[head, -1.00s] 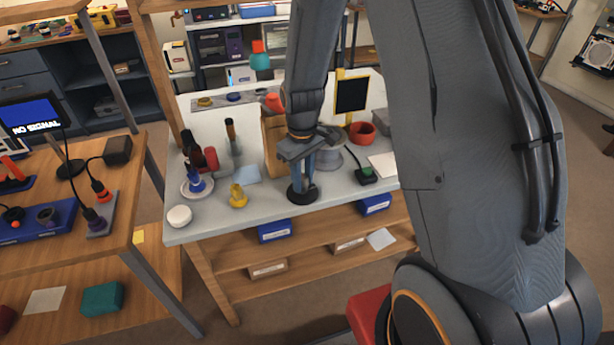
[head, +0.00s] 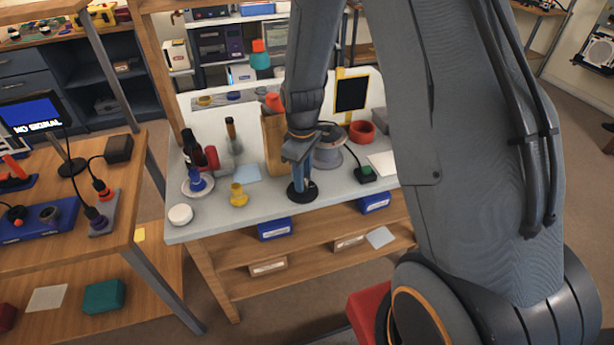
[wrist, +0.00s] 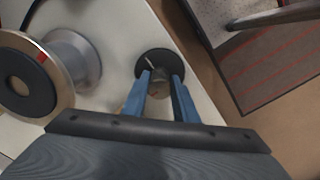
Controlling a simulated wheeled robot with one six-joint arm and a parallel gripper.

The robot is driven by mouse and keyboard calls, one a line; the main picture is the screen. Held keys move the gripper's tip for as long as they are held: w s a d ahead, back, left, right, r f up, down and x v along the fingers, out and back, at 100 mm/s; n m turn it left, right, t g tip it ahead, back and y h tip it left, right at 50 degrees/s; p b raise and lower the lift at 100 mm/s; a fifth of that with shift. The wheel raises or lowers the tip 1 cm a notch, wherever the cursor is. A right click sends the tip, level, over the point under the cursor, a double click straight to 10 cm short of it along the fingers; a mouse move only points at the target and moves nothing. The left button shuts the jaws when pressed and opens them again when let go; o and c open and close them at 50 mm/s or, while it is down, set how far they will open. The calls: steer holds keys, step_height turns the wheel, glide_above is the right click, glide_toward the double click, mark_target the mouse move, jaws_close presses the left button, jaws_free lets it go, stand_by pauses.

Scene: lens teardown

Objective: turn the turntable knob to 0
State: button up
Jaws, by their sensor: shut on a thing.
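The turntable knob (wrist: 157,58) is a black round piece with a short pale line on its top, low on the light grey bench top. In the head view its black disc (head: 312,193) shows around my fingertips near the bench's front edge. My gripper (head: 300,187) points straight down at it. In the wrist view my two blue fingers (wrist: 161,78) are shut on the knob's middle, one on each side. The part between the fingers is dark and mostly hidden. I cannot read any scale or number.
A grey spool-shaped stand (head: 329,152) with a red mark on its rim stands close behind the knob. A yellow piece (head: 238,195), a white round pot (head: 180,215) and a green-topped block (head: 364,173) stand on the bench. The front edge is close.

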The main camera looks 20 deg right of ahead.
steer(key=o, duration=1.1)
steer(key=shift+c, duration=0.2)
steer(key=shift+r+b, duration=0.8)
steer(key=shift+r, duration=3.1)
steer(key=s+r+m, duration=0.2)
steer(key=s+m, duration=0.2)
steer(key=s, duration=0.4)
steer(key=s+r+m+t, duration=0.1)
steer(key=s+r+m, duration=0.1)
steer(key=s+m, duration=0.3)
steer(key=shift+s+d+r, duration=0.35)
steer(key=shift+s+d, duration=0.05)
steer(key=shift+s, duration=1.05)
